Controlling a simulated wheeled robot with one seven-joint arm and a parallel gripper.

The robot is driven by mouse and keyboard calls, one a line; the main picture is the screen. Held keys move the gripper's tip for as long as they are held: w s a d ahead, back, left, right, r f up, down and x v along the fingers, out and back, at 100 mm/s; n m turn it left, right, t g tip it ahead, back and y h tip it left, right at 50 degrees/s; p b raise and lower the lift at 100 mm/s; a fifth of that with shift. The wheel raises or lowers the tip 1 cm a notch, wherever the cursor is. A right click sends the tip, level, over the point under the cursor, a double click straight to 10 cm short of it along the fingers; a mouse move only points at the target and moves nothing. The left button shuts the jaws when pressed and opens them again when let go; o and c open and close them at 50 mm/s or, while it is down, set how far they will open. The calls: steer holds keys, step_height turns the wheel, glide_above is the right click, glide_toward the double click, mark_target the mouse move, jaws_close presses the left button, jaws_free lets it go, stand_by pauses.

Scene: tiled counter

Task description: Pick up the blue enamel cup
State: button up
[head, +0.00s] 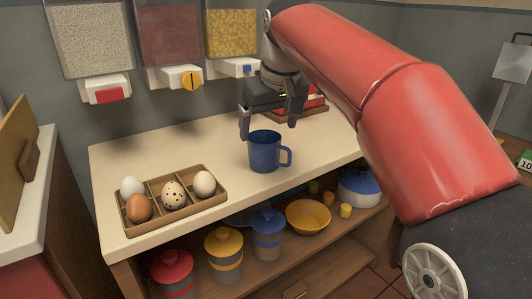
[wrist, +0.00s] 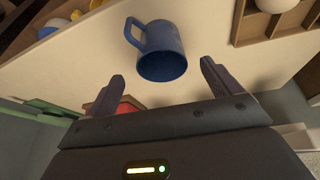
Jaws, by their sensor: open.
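The blue enamel cup (head: 265,152) stands upright on the cream counter in the head view, with its handle to the right. In the wrist view the cup (wrist: 162,52) lies beyond the fingertips, roughly centred between them, with its handle to the left. My gripper (head: 270,130) is open and empty, just behind and above the cup's rim in the head view. Its two fingers also show in the wrist view (wrist: 162,72), apart and with nothing between them. I cannot tell whether a finger touches the cup.
A wooden egg tray (head: 178,210) with several eggs stands on the counter at left. A red object in a wooden tray (head: 312,109) is behind my gripper. Dispensers (head: 180,77) hang on the wall. Lidded jars and a yellow bowl (head: 308,217) fill the shelf below.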

mark_target(265, 145)
steer(key=x, duration=0.7)
steer(key=shift+b, duration=0.35)
steer(key=shift+s, duration=0.1)
steer(key=c, duration=1.1)
steer(key=shift+r, duration=0.15)
steer(key=shift+c, duration=0.2)
